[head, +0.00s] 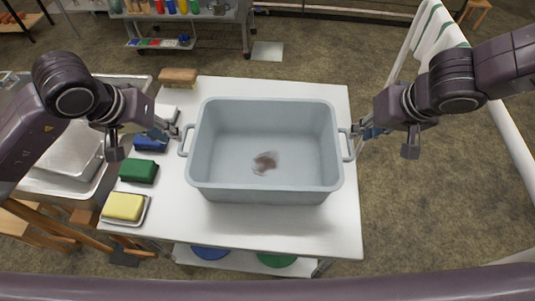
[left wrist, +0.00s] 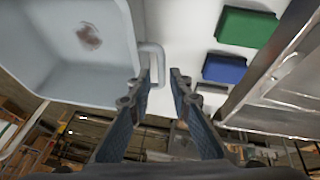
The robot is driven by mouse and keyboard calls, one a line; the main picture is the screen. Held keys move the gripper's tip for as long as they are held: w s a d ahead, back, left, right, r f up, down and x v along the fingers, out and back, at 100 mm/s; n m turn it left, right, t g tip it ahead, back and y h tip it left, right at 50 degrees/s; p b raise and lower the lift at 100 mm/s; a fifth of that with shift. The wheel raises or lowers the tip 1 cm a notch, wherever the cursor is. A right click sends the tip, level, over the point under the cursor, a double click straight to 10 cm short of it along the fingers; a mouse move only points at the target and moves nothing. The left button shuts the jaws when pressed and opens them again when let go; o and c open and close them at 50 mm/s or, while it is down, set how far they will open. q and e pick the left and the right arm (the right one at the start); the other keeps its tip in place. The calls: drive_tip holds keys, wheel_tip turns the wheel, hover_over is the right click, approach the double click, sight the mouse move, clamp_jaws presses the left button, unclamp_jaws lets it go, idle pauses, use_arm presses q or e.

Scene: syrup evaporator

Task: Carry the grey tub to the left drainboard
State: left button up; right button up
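The grey tub (head: 264,193) stands upright on a white tabletop (head: 300,232), with a brown smudge on its inside floor. My left gripper (head: 178,132) is at the tub's left handle. In the left wrist view the two fingers (left wrist: 161,72) are apart, with the bar of the handle (left wrist: 158,62) between their tips and a small gap beside it. My right gripper (head: 358,131) is at the right handle (head: 348,147); its fingertips are too small to tell whether they grip. A metal surface with a raised rim (head: 92,190) is at the left; I cannot tell if it is the drainboard.
Left of the tub are a yellow sponge on a dish (head: 124,207), a green block (head: 139,171), a blue block (head: 150,142) and a brown block (head: 178,77). A white rail with a striped cloth (head: 434,32) stands at the right. Floor shows beyond the table.

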sight(183, 142)
idle(0.3)
